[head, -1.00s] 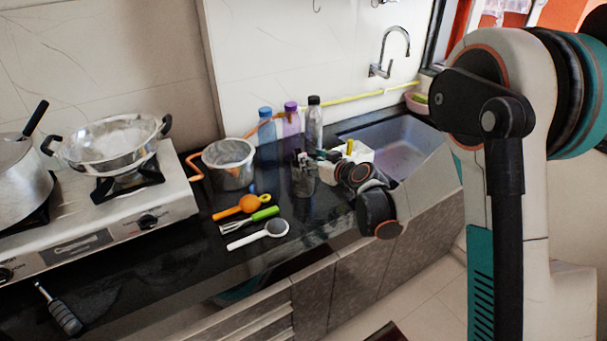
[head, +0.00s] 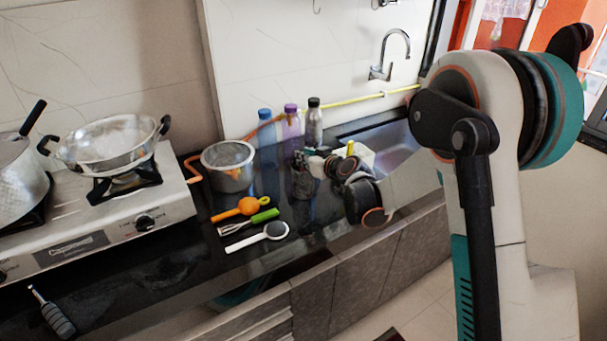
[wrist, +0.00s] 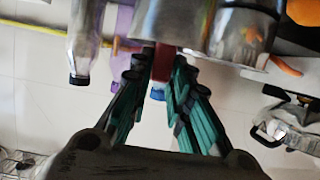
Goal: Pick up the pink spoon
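I cannot make out a pink spoon for sure. In the wrist view a dark red or pink piece (wrist: 164,62) shows between my fingertips, in front of a shiny metal cup; its shape is mostly hidden. My gripper (wrist: 164,72) has its two teal fingers apart, on either side of this piece; contact cannot be seen. In the head view my gripper (head: 318,160) is small, at the top of a dark metal cup (head: 302,184) on the counter. The wrist picture is upside down.
Bottles (head: 290,125) stand close behind the gripper. A grey pot (head: 228,165) stands left of it. The sink (head: 388,137) is behind right.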

